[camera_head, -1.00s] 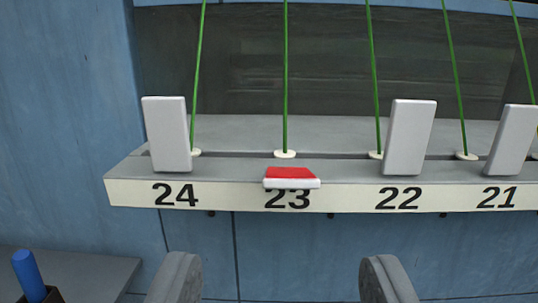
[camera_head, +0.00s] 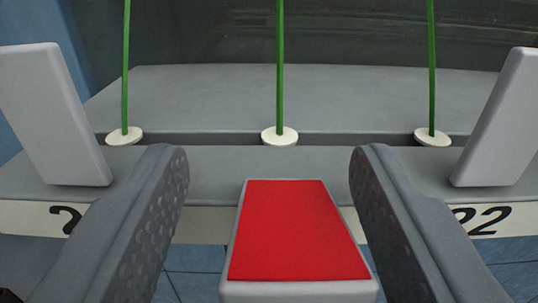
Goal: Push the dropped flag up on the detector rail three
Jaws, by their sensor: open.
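The dropped flag (camera_head: 297,230) lies flat at the front edge of the detector rail (camera_head: 325,160), its red face up and its grey-white end toward me. My gripper (camera_head: 268,185) is open, with one finger on each side of the flag. I see a gap between the flag and each finger. The flag hides its number on the rail, which reads 23 in the earlier view. A grey flag (camera_head: 52,115) stands upright at the left. Another grey flag (camera_head: 505,120) stands upright at the right, above the number 22.
Several green rods (camera_head: 280,70) rise from white discs (camera_head: 279,136) along a dark slot behind the flags. The rail's grey top is clear between the standing flags. A blue wall (camera_head: 200,270) shows below the rail's front edge.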

